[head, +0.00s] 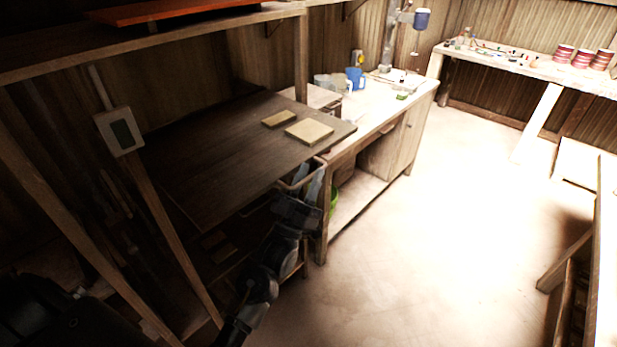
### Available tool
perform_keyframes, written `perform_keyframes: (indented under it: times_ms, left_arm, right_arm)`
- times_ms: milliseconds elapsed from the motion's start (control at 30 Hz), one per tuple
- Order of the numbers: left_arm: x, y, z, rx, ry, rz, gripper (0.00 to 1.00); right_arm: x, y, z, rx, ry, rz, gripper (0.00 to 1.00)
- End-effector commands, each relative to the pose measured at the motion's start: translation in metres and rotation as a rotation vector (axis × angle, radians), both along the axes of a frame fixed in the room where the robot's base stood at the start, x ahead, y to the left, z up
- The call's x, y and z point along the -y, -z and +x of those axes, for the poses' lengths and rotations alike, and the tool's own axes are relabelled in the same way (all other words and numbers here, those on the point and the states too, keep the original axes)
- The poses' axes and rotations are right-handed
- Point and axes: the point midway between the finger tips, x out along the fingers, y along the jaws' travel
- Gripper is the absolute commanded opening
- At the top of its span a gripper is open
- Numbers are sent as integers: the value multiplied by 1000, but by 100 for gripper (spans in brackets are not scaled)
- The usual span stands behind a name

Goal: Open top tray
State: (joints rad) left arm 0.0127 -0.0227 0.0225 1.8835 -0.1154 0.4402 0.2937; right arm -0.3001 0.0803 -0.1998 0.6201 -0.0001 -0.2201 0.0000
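The top tray (215,160) is a wide dark wooden board at the left. Two pale square tiles lie on it: a smaller one (281,118) and a larger one (309,132) near its right end. My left gripper (316,176) is at the tray's front right edge, just below its corner. Its fingers are small and dark here, so I cannot tell whether they are open or touch the tray. My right gripper is not in view.
A lower shelf with small tiles (217,242) sits in shadow under the top tray. Wooden posts stand at the left. The floor (430,230) to the right is clear.

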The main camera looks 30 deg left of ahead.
Motion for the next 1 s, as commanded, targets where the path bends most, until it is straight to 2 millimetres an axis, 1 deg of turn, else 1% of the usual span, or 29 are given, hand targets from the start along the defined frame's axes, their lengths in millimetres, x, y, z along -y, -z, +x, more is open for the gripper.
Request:
perform_keyframes:
  times_ms: [167, 267, 367, 500, 700, 833, 1000]
  left_arm:
    - [0, 1, -1, 0, -1, 1, 32]
    - [-1, 9, -6, -1, -1, 0, 32]
    - [-2, 21, -17, -1, -1, 0, 32]
    - [-4, 43, -38, -2, -1, 1, 32]
    - [-7, 66, -63, -2, -1, 1, 32]
    - [-8, 73, -73, 0, -1, 1, 32]
    - [-8, 75, -78, 0, -1, 1, 32]
  right_arm:
    - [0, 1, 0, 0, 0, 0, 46]
    - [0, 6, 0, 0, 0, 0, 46]
    - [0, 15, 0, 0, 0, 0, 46]
    - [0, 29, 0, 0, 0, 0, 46]
    - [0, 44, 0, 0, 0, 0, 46]
    - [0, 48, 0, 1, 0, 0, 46]
    - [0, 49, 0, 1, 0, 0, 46]
